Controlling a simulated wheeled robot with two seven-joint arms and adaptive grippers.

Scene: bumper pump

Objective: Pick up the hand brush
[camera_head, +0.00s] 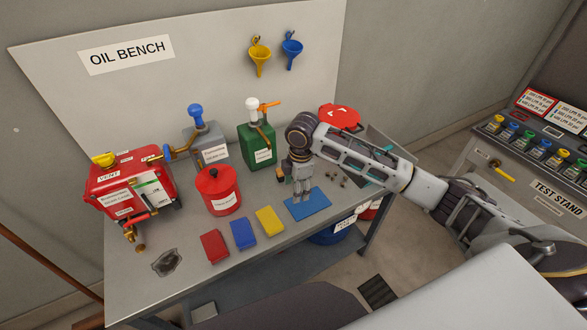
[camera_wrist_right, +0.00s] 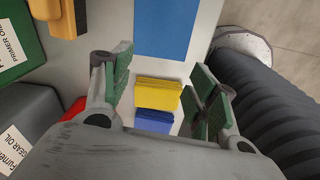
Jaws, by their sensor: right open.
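My right gripper (camera_head: 301,196) points down over the blue mat (camera_head: 318,205) on the bench. In the right wrist view my right gripper (camera_wrist_right: 160,85) has its green-padded fingers apart with nothing held. A yellow block (camera_wrist_right: 157,93) and a blue block (camera_wrist_right: 154,121) show beyond the gap between them. My left gripper is not in view.
Red (camera_head: 214,246), blue (camera_head: 243,233) and yellow (camera_head: 270,220) blocks lie along the bench front. A red can (camera_head: 218,192), a green canister (camera_head: 257,145), a grey canister (camera_head: 207,145) and a red tank (camera_head: 125,190) stand behind. Small parts lie near the right end.

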